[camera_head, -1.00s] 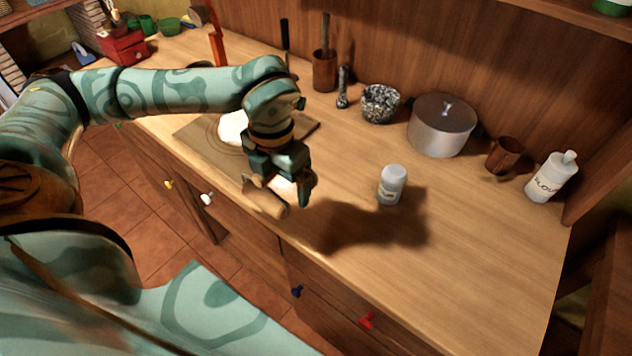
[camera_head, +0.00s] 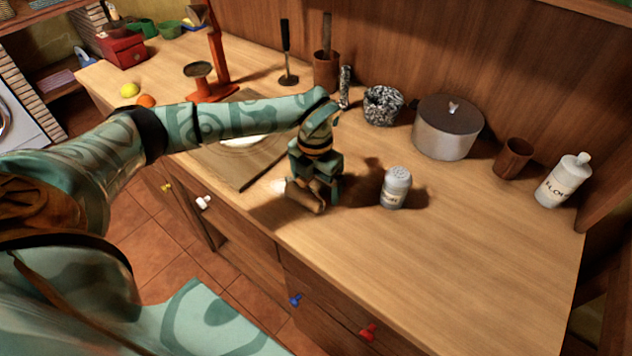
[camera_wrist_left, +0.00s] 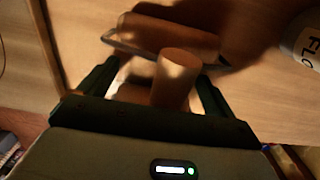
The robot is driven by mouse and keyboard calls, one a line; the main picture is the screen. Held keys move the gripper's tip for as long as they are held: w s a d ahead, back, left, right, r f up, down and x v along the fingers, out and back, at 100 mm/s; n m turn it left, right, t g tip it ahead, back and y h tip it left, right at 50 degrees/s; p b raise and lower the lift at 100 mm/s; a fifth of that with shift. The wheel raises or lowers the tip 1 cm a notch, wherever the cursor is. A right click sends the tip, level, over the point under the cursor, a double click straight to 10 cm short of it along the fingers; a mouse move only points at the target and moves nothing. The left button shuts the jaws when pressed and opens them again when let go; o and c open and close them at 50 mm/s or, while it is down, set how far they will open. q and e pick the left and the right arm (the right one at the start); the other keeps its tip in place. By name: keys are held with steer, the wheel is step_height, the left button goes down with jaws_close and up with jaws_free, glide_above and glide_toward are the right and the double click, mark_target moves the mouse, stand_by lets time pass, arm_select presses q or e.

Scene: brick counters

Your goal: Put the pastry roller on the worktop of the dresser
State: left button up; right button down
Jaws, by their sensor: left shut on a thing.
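The pastry roller (camera_head: 306,199) is a light wooden cylinder held low at the worktop's front edge in the head view. In the left wrist view the roller (camera_wrist_left: 172,75) shows a pale wooden stub between the fingers and a darker wooden cylinder beyond it. My left gripper (camera_head: 318,190) is shut on it; its two fingers also show in the left wrist view (camera_wrist_left: 150,85). I cannot tell whether the roller touches the wood. The dresser's worktop (camera_head: 440,255) is a wide light wooden surface. My right gripper is not in view.
A flour shaker (camera_head: 395,188) stands just right of the gripper. A board (camera_head: 255,172) lies partly under my left arm. A pot (camera_head: 447,128), a speckled mortar (camera_head: 383,106), a brown cup (camera_head: 513,158) and a flour bottle (camera_head: 563,180) line the back. The front right is clear.

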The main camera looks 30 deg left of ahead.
arm_select(q)
steer(key=shift+s+f, duration=0.35)
steer(key=shift+f, duration=0.25)
steer(key=o, duration=0.9)
steer(key=shift+f, duration=0.1)
steer(key=r+p, duration=0.1)
steer(key=r, duration=0.8)
steer(key=r+p, duration=0.1)
steer(key=r, duration=0.3)
steer(key=shift+w+r+p, duration=0.25)
steer(key=shift+r+p, duration=0.05)
steer(key=shift+p, duration=0.05)
